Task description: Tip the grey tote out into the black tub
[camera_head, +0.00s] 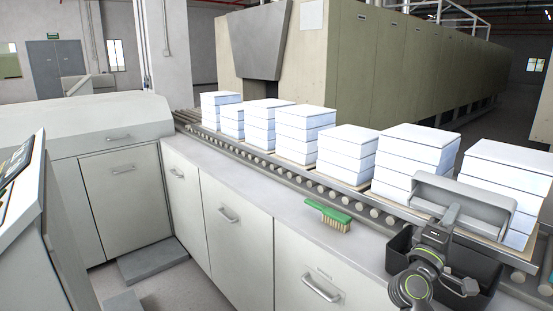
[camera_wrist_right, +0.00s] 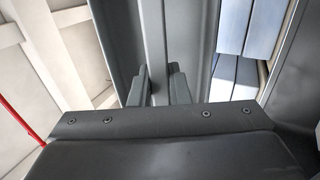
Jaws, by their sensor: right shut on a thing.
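The grey tote (camera_head: 485,209) is at the right of the head view, held up above the black tub (camera_head: 399,250). The tote looks tilted, and I cannot see what is inside it. My right gripper (camera_head: 450,218) is shut on the tote's near wall. In the right wrist view the two fingers of the gripper (camera_wrist_right: 160,86) stand on either side of a grey wall of the tote (camera_wrist_right: 156,35). The tub stands on the counter below, partly hidden by my right arm, and its inside cannot be made out. My left gripper is not in view.
A green brush (camera_head: 329,215) lies on the pale counter (camera_head: 255,185) left of the tub. A roller conveyor (camera_head: 290,172) runs behind it, carrying several stacks of white slabs (camera_head: 305,122) close behind the tote. The counter left of the brush is clear.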

